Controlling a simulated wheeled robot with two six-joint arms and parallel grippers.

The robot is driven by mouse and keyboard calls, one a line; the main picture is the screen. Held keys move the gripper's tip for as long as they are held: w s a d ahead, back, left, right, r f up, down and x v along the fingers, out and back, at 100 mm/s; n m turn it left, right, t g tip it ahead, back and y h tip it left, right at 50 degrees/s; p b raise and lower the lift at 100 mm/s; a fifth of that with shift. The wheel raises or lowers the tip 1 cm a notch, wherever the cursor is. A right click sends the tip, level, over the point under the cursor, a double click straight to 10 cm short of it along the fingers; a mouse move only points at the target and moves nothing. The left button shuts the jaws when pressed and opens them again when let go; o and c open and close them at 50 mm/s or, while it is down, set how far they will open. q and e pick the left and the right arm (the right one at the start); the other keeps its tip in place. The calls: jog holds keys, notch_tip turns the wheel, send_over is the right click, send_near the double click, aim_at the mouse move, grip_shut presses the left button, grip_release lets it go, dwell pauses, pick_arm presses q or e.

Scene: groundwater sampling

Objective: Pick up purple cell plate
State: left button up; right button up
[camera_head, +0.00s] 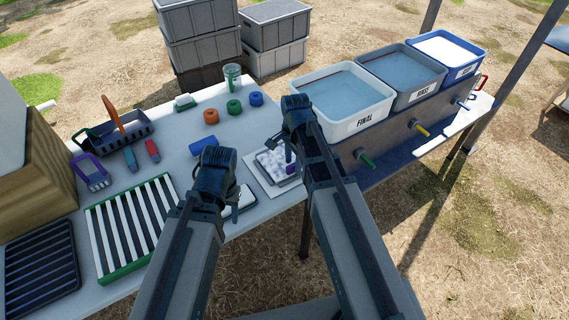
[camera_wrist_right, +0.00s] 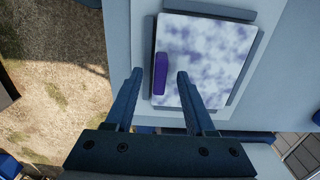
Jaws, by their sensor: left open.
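A flat plate with mottled white-and-violet face (camera_wrist_right: 205,55) lies on a pale sheet in the right wrist view, with a solid purple bar (camera_wrist_right: 160,73) along one edge. In the head view the plate (camera_head: 271,162) is partly hidden behind my right arm. My right gripper (camera_wrist_right: 163,72) is open, its two fingers apart on either side of the purple bar; I cannot tell whether they touch it. My left gripper (camera_head: 236,205) is open over the table's front edge, beside a white pad with a green edge, and mostly hidden by its own wrist.
A purple-framed item (camera_head: 91,173), a dark caddy with an orange handle (camera_head: 117,130) and a striped green rack (camera_head: 130,225) lie on the left of the table. Open basins, one marked FINAL (camera_head: 345,105), stand at right. A blue roll (camera_head: 204,144) lies mid-table.

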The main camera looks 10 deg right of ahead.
grip_shut()
dwell(1.3)
